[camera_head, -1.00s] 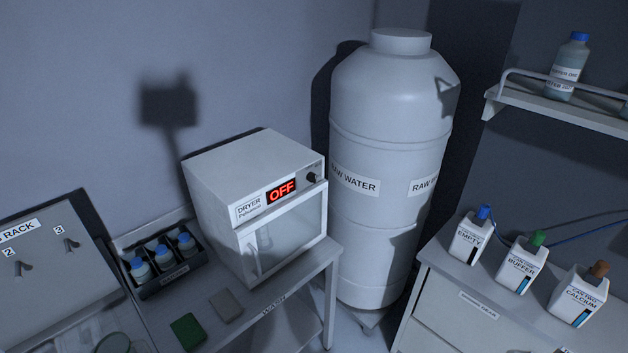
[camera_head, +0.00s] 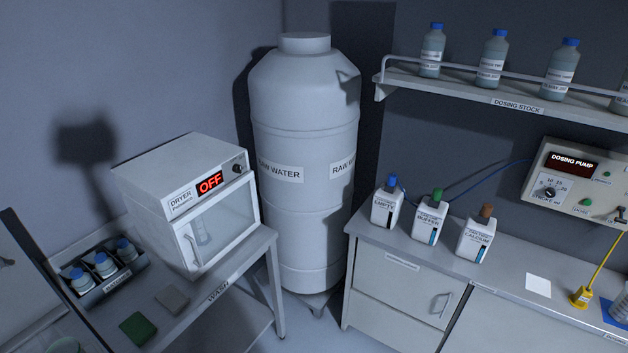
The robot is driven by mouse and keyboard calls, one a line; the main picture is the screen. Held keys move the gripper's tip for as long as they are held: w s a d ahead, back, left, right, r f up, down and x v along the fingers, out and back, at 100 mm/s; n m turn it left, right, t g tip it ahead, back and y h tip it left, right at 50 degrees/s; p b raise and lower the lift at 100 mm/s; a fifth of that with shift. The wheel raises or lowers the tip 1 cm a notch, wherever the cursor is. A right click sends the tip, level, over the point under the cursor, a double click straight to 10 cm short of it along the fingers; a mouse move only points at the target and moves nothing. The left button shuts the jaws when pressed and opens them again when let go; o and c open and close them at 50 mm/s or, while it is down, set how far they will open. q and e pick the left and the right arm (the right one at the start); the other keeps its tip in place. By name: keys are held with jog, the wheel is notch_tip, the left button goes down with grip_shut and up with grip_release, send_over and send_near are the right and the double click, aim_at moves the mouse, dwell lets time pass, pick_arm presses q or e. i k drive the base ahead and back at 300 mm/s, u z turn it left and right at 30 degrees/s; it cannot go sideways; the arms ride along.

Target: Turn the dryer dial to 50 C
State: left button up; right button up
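The white dryer (camera_head: 186,205) stands on the wash table at the left of the head view. Its red display (camera_head: 210,184) reads OFF. The small dark dial (camera_head: 238,168) sits on the front panel to the right of the display; its markings are too small to read. The glass door below looks shut, with a pale object faintly visible behind it. Neither of my grippers is in view.
The wash table (camera_head: 236,268) holds a rack of blue-capped bottles (camera_head: 104,264), a green pad (camera_head: 138,328) and a grey pad (camera_head: 172,299). A large raw water tank (camera_head: 304,225) stands right of the dryer. A counter (camera_head: 405,262) with jugs and a dosing pump (camera_head: 575,186) lies further right.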

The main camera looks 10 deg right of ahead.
aim_at(237, 167)
jog(key=z, duration=0.55)
jog(key=k, duration=0.75)
jog(key=z, duration=0.95)
jog(key=i, duration=1.3)
jog(key=u, duration=0.65)
jog(key=i, duration=0.8)
jog(key=u, duration=0.9)
